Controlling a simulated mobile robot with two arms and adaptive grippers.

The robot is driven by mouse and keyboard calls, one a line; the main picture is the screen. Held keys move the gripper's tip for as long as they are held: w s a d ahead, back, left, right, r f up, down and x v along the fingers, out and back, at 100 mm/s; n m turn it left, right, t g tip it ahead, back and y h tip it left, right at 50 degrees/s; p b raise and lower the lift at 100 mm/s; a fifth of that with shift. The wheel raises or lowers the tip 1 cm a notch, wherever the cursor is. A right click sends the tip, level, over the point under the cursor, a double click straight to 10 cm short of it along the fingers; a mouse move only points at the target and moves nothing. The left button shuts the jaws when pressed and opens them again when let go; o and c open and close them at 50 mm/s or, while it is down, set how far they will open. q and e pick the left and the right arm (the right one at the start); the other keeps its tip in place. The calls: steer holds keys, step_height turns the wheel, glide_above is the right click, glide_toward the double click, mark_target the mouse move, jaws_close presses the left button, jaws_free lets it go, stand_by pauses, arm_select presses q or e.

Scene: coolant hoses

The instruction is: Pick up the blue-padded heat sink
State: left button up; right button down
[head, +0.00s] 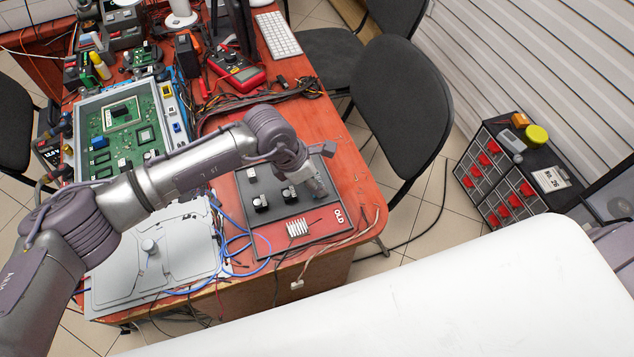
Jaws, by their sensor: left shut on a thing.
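A silver finned heat sink (297,228) lies on the mat below and left of the gripper. Small black parts with pale tops (260,203) sit on the mat, one of them (289,195) just left of the gripper. No blue pad can be made out on any of them. My right gripper is not in view.
A green circuit board (120,122) lies in a tray at the left. A grey cover plate (165,245) and blue wires lie left of the mat. A red multimeter (238,72) and cables are behind. Black chairs (400,105) stand past the table's right edge.

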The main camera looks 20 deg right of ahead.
arm_select(q)
steer(key=shift+r, duration=0.5)
steer(key=r, duration=0.1)
steer(key=d+r+b, duration=0.1)
steer(key=r, duration=0.1)
steer(key=shift+s+d+r, duration=0.1)
steer(key=shift+s+r, duration=0.1)
steer(key=shift+r, duration=0.1)
steer(key=s+d+r, duration=0.1)
steer(key=d+r, duration=0.1)
steer(key=d, duration=0.1)
steer(key=s+d+r+b, duration=0.1)
steer(key=d+r, duration=0.1)
steer(key=d, duration=0.1)
steer(key=s+d+r+b, duration=0.1)
steer(key=d+r, duration=0.1)
steer(key=d, duration=0.2)
steer(key=shift+s+r, duration=0.2)
steer(key=shift+r, duration=0.05)
steer(key=shift+b, duration=0.6)
